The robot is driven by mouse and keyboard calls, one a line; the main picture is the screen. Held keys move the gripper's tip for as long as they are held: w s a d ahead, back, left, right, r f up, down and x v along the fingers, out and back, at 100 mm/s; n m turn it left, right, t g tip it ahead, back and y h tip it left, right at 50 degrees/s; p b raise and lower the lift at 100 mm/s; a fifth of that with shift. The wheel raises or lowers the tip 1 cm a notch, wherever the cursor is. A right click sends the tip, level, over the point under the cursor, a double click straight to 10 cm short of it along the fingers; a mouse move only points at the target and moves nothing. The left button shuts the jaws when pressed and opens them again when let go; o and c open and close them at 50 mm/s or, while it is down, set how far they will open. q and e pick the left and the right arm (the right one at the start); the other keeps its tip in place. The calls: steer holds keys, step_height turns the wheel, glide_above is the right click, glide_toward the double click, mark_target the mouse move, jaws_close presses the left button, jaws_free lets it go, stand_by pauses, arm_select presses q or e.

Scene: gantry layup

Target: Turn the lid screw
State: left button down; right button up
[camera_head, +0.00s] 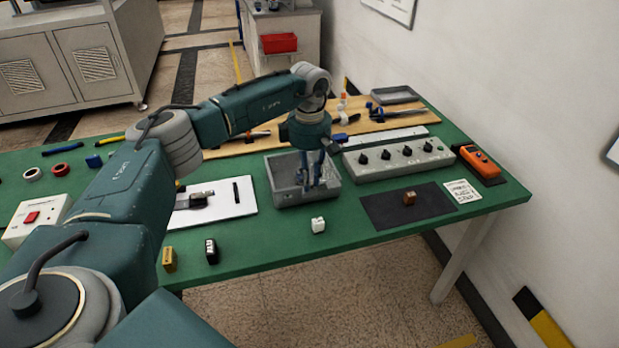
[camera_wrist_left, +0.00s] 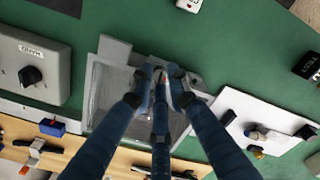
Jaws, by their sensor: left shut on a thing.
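The grey box (camera_head: 278,196) stands near the middle of the green table, and it also shows in the left wrist view (camera_wrist_left: 100,100). My left gripper (camera_head: 310,184) reaches down over it with its fingers pointing at its top. In the left wrist view my left gripper (camera_wrist_left: 162,82) has its fingertips close together around a small thing at the box's upper edge, shut on it. This is apparently the lid screw; the fingers hide most of it. I cannot tell whether it is turned. My right gripper is in neither view.
A grey panel with several black knobs (camera_head: 398,159) stands right of the box. A white plate (camera_head: 214,206) with a tool lies left. A dark mat (camera_head: 385,212) and an orange meter (camera_head: 480,160) lie at the right.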

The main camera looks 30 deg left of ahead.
arm_select(q)
steer(key=c, duration=1.6)
jaws_free()
steer(key=shift+c, duration=0.2)
step_height(320, 180, up, 12)
